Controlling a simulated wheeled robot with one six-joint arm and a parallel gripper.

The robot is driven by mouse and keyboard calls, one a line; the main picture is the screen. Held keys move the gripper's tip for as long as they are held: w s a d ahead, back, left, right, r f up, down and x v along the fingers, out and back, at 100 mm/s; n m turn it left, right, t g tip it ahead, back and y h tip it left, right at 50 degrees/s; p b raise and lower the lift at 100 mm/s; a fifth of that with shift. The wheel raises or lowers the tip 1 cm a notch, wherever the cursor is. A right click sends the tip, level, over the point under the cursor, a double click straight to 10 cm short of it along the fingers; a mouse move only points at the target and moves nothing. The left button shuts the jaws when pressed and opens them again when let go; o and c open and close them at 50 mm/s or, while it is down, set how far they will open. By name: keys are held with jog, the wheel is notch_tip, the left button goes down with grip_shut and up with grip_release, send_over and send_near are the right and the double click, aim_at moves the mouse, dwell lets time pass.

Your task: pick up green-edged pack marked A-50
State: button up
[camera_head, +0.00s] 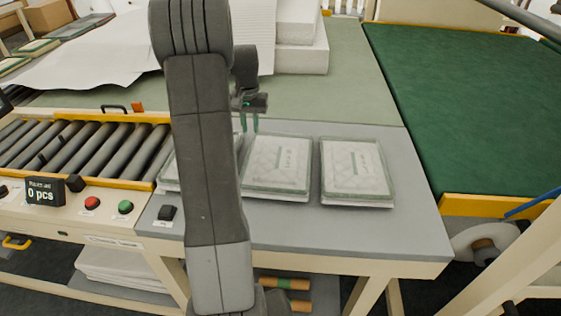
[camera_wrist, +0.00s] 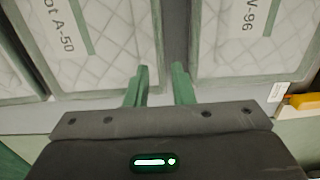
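The green-edged pack marked A-50 (camera_wrist: 105,60) is at the left in the wrist view, with a quilted white face. It appears to be the middle pack (camera_head: 275,168) on the grey table in the head view, where its marking is too small to read. My gripper (camera_wrist: 160,82) is open and empty, its green fingers apart. In the wrist view the fingers show by the gap between the A-50 pack and a pack ending in -96 (camera_wrist: 245,40). In the head view my gripper (camera_head: 249,124) is near the middle pack's far left corner. Contact cannot be told.
Another pack (camera_head: 356,168) lies to the right; one at the left (camera_head: 168,178) is mostly hidden by my arm. A roller conveyor (camera_head: 85,150) is at the left, a green belt (camera_head: 470,100) at the right.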

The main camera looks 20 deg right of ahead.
aim_at(252, 142)
jog(key=shift+a+f, duration=0.15)
jog(key=shift+f, duration=0.35)
jog(key=f, duration=0.1)
jog(key=f+p, duration=0.1)
jog(key=f, duration=0.1)
jog(key=shift+w+d+f, duration=0.15)
jog(key=shift+d+f, duration=0.15)
jog(key=shift+f+p, duration=0.3)
jog(key=shift+f, duration=0.25)
grip_shut()
